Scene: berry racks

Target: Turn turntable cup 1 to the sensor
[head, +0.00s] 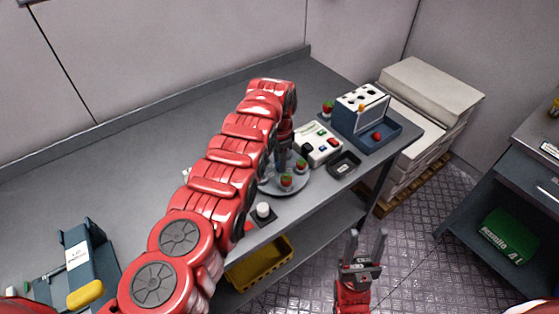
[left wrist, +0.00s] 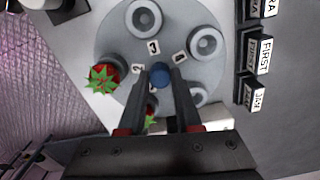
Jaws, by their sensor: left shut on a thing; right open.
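The turntable (head: 268,187) is a round grey disc on the bench, also in the left wrist view (left wrist: 112,38). My left gripper (left wrist: 160,92) is above its centre, shut on the blue knob (left wrist: 159,76); in the head view the gripper (head: 282,160) is partly hidden by my arm. Empty ring-shaped cups (left wrist: 143,18) stand around the knob. One strawberry (left wrist: 104,78) sits at the disc's left, by a label that looks like 2; another (left wrist: 151,112) is partly hidden below my fingers. A 3 label (left wrist: 153,47) is readable; I see no readable 1. My right gripper (head: 366,246) is open and empty beyond the bench's front edge.
A white knob on a black base (head: 263,210) sits close in front. The bench's back left is clear.

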